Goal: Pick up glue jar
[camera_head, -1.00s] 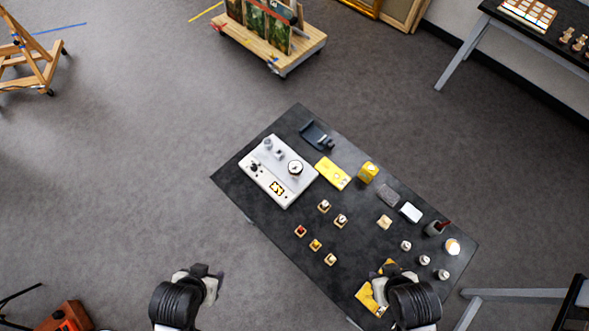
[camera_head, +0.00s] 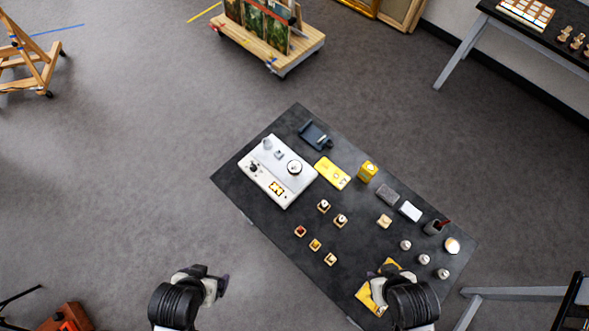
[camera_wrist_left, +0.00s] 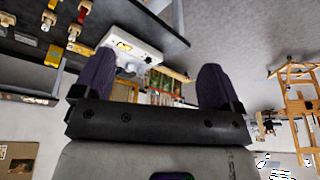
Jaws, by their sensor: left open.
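No jar can be read as labelled glue. Several small pale jars, one of them here (camera_head: 424,259), stand at the right end of the black table (camera_head: 262,215). A wider round jar with a cream top (camera_head: 452,246) and a dark pot with a red-tipped brush (camera_head: 433,228) stand beside them. My left gripper (camera_head: 219,284) is off the table's left side, over the floor, far from the jars. In the left wrist view its two dark fingers (camera_wrist_left: 155,82) are apart with nothing between them. My right gripper (camera_head: 390,269) is over the table's near edge, left of the jars; its fingers are unclear.
A white device (camera_head: 270,180) and a yellow card (camera_head: 333,173) lie on the table's far half. Several small wooden blocks (camera_head: 315,245) sit mid-table. Yellow sheets (camera_head: 367,300) lie by my right arm.

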